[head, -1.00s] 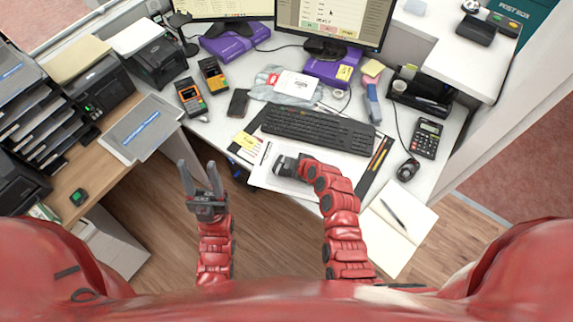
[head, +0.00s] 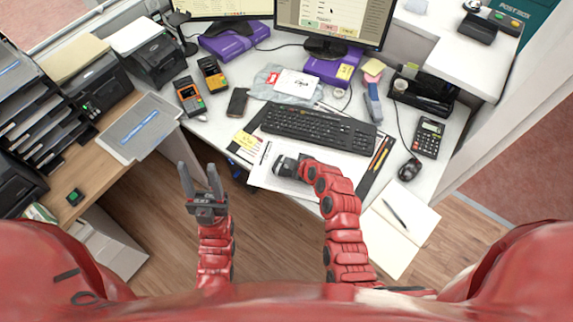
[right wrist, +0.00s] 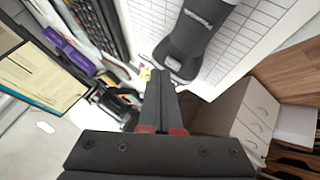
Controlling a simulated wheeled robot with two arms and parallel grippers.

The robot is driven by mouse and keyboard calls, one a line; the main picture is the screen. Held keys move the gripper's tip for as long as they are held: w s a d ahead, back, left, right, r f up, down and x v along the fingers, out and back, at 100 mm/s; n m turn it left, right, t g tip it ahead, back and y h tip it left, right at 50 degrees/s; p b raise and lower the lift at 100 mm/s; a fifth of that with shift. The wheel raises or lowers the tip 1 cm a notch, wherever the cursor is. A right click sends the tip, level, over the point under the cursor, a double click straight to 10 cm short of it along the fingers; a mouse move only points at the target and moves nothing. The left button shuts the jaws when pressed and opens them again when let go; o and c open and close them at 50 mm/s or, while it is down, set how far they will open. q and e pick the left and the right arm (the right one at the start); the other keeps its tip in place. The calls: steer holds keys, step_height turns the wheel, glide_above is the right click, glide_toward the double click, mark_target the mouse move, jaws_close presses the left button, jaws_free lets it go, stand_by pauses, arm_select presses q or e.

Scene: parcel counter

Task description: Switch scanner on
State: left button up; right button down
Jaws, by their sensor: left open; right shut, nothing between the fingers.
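A flat grey panel with a blue label (head: 140,128) lies on the left wooden desk, and a small black box with a green top (head: 75,197) sits nearer me. A grey-blue handheld device (head: 373,103) stands right of the keyboard. I cannot tell for certain which is the scanner. My left gripper (head: 200,180) is open and empty over the floor gap, away from all three. My right gripper (head: 280,165) is shut and empty above the paper at the counter's front; its fingers show in the right wrist view (right wrist: 161,85). A dark grey object (right wrist: 193,35) appears beside them, over a gridded sheet.
The keyboard (head: 318,129), two card terminals (head: 190,96), a phone (head: 238,102) and the mouse (head: 409,169) crowd the white counter. A black printer (head: 100,90) and paper trays (head: 45,130) stand at left. Open floor (head: 165,220) separates the desks.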

steer(key=shift+f+b, duration=0.5)
steer(key=shift+b, duration=0.3)
stand_by(0.6)
steer(key=shift+r, duration=0.95)
step_height(320, 180, up, 6)
stand_by(0.4)
stand_by(0.4)
